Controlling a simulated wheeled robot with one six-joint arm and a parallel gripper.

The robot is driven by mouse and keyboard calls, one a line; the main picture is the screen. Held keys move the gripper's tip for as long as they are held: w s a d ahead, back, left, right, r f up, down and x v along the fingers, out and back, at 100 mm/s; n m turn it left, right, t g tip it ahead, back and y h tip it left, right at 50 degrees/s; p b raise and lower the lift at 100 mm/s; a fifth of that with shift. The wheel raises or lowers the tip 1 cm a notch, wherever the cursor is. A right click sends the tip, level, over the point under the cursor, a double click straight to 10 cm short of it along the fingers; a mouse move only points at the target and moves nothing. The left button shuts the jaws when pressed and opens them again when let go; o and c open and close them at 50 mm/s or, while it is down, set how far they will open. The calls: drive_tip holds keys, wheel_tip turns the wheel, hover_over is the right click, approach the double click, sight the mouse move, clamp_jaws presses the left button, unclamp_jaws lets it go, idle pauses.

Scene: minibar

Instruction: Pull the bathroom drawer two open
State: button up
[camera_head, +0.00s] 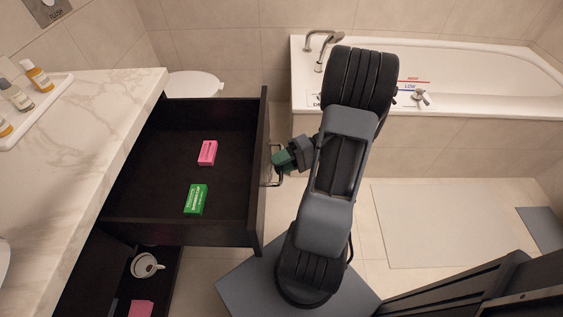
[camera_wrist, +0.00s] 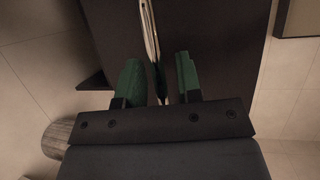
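A dark upper drawer (camera_head: 140,170) under the marble counter is pulled far out. A pink box (camera_head: 207,152) and a green box (camera_head: 196,199) lie in it. Its front panel (camera_head: 260,190) carries a metal handle (camera_head: 277,178) on the outer face. My gripper (camera_head: 283,159) is at that handle. In the wrist view, the handle (camera_wrist: 151,35) runs between the two green fingers (camera_wrist: 160,80), which are apart with gaps beside it. Below, a lower drawer or compartment (camera_head: 170,283) shows a white cup (camera_head: 145,265) and another pink box (camera_head: 141,308). Which drawer counts as two is not marked.
The marble counter (camera_head: 100,110) holds a tray with several small bottles (camera_head: 36,75) at the left. A white toilet (camera_head: 195,85) stands behind the drawer. A bathtub (camera_head: 470,75) lines the back right. A light mat (camera_head: 440,225) lies on the clear floor at right.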

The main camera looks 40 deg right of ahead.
drive_tip(key=shift+o, duration=0.2)
drive_tip(key=shift+d, duration=0.1)
drive_tip(key=v, duration=0.7)
drive_tip(key=shift+d+p, duration=0.2)
drive_tip(key=shift+p, duration=0.25)
drive_tip(key=shift+s, duration=0.1)
